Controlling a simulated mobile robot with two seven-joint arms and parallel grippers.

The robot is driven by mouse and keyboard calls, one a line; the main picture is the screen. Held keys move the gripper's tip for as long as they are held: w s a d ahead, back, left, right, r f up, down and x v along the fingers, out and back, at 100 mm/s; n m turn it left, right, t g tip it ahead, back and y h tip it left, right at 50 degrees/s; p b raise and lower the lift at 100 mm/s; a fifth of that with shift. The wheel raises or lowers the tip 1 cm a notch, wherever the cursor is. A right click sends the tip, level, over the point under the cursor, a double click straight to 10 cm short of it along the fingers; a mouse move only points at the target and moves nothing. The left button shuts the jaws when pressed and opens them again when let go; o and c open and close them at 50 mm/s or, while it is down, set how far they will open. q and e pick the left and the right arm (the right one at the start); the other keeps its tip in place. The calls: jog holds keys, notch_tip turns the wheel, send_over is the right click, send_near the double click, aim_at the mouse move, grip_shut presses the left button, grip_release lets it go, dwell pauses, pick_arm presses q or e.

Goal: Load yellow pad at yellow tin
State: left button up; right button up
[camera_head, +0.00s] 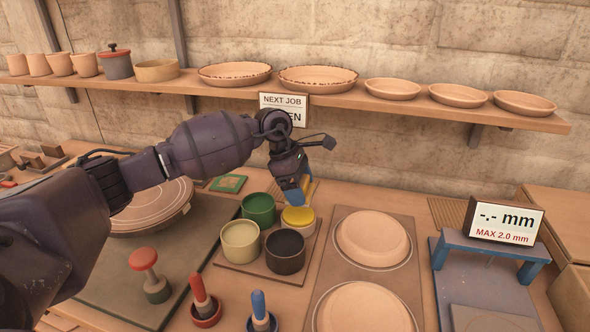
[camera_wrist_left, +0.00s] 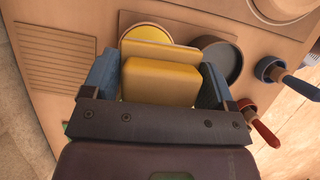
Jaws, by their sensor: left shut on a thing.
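My left gripper (camera_head: 300,198) is above the back edge of the yellow tin (camera_head: 298,222), pointing down. In the left wrist view its two blue fingers (camera_wrist_left: 160,85) are shut on the yellow pad (camera_wrist_left: 160,82), a thick block with a flat, paler yellow plate (camera_wrist_left: 158,54) beyond it. The yellow tin (camera_wrist_left: 150,32) shows just past the pad, partly hidden by it. I cannot tell whether the pad touches the yellow in the tin. In the head view the pad is mostly hidden by the fingers. My right gripper is not in view.
Green (camera_head: 258,208), cream (camera_head: 240,240) and black (camera_head: 285,250) tins crowd close beside the yellow one. Red-handled (camera_head: 202,302) and blue-handled (camera_head: 259,310) tools stand in front. Two round clay pieces (camera_head: 373,240) lie to the right. A shelf (camera_head: 420,105) with pottery runs behind.

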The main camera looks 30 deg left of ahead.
pick_arm(q)
jog(key=shift+w+a+r, duration=0.2)
jog(key=shift+w+a, duration=0.2)
jog(key=shift+w+a+f+n, duration=0.1)
jog(key=shift+w+a+n, duration=0.1)
jog(key=shift+n, duration=0.2)
jog(key=shift+s+d+f, duration=0.1)
jog(key=shift+f, duration=0.55)
notch_tip(320, 180, down, 2)
jog(key=shift+f+b, duration=0.2)
jog(key=shift+b, duration=0.45)
jog(key=shift+f, duration=0.95)
jog(key=shift+b, duration=0.3)
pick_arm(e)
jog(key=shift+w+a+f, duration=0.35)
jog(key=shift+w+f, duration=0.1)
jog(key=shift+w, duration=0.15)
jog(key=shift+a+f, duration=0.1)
